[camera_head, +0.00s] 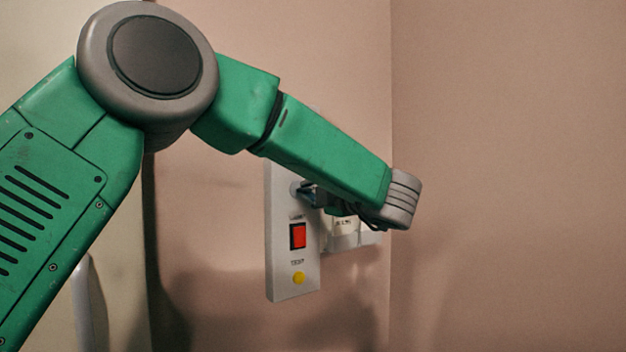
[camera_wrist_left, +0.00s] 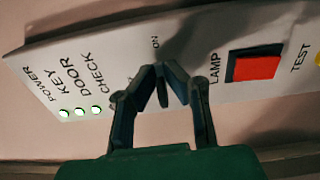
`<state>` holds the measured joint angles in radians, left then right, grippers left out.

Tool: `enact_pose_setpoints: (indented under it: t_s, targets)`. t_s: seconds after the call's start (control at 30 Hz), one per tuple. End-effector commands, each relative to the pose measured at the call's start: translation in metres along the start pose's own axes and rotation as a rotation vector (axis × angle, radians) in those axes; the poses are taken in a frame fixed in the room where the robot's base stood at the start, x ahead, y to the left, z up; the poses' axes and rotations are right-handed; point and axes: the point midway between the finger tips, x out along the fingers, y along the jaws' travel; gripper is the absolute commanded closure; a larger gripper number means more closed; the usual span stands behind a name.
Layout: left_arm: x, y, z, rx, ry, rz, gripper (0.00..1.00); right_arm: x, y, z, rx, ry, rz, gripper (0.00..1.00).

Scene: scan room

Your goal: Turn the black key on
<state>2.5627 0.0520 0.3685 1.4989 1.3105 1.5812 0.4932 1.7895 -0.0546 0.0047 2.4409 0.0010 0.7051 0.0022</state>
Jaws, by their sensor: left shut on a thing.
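A pale control panel (camera_head: 283,255) is fixed to the wall, and it also fills much of the left wrist view (camera_wrist_left: 190,48). My left gripper (camera_head: 305,192) reaches its upper part from the right. In the left wrist view my left gripper (camera_wrist_left: 163,84) has its two dark fingers closed together at the panel, on the black key between the label column and the lamp switch. The fingers hide most of the key, so its turn angle cannot be told. A round grey lock part (camera_head: 295,188) shows beside the fingertips. My right gripper is not in view.
A red LAMP switch (camera_head: 298,236) and a yellow TEST button (camera_head: 298,278) sit below on the panel. Several small lights (camera_wrist_left: 80,111) by POWER, KEY, DOOR and CHECK glow whitish green. A wall corner stands close at right.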

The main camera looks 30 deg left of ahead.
Motion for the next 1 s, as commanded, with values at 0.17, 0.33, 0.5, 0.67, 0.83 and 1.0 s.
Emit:
enact_pose_setpoints:
  t_s: [0.17, 0.33, 0.5, 0.67, 0.83, 1.0]
  targets:
    - [0.0019, -0.0036, -0.0014, 0.049, 0.005, -0.006, 1.0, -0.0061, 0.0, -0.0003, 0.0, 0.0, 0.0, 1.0]
    - [0.0019, -0.0042, -0.0015, 0.063, 0.005, -0.005, 1.0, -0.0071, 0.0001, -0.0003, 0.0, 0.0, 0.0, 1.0]
    - [0.002, -0.0043, -0.0015, 0.064, 0.005, -0.005, 1.0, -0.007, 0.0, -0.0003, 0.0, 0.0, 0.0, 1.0]
    - [0.002, -0.0042, -0.0015, 0.063, 0.005, -0.005, 1.0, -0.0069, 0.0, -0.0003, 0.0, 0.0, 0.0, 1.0]
    - [0.0013, -0.0029, -0.0013, 0.061, 0.003, -0.003, 0.72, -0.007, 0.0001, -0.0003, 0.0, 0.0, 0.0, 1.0]
    - [-0.0019, -0.0004, -0.0008, 0.059, 0.001, 0.001, 0.72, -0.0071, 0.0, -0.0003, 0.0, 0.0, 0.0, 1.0]
